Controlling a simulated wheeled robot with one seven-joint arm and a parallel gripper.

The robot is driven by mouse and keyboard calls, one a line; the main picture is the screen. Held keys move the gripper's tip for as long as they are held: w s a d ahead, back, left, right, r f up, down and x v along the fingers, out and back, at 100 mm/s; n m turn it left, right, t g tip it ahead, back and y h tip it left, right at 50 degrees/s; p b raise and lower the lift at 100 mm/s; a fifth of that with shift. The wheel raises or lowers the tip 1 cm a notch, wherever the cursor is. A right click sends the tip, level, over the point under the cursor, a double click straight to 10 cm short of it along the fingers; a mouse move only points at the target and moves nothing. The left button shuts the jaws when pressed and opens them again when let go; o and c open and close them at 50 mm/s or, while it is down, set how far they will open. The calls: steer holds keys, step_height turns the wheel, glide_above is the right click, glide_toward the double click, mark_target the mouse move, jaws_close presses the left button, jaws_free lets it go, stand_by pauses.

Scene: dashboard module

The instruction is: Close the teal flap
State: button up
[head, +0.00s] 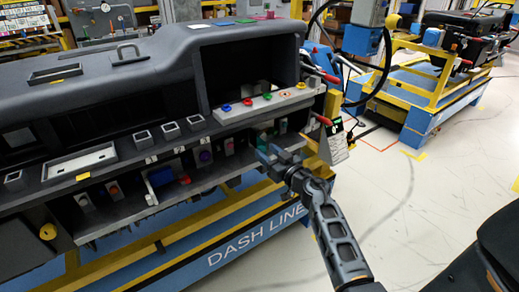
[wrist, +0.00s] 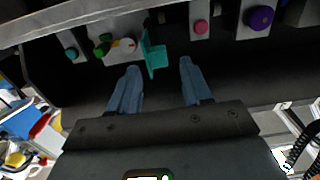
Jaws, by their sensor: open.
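The teal flap (wrist: 153,56) shows in the wrist view as a thin upright plate. It stands out from its panel, beside a white dial with a red mark (wrist: 127,45) and green knobs (wrist: 102,47). My gripper (wrist: 159,72) is open, with its two blue-grey fingers apart and nothing between the tips. The flap is just beyond the fingertips, nearer the left finger in that view; I cannot tell whether they touch. In the head view my gripper (head: 272,152) reaches to the lower shelf at the right end of the dashboard and hides most of that spot.
A pink button (wrist: 200,27), a purple knob (wrist: 261,17) and a teal button (wrist: 71,52) sit on nearby panels. The dashboard ledge (head: 190,140) runs above the shelf. A yellow and blue frame (head: 245,222) lies below. The floor to the right is open.

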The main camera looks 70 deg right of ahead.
mark_target(263, 148)
steer(key=shift+x, duration=2)
steer(key=shift+c, duration=0.2)
steer(key=c, duration=0.8)
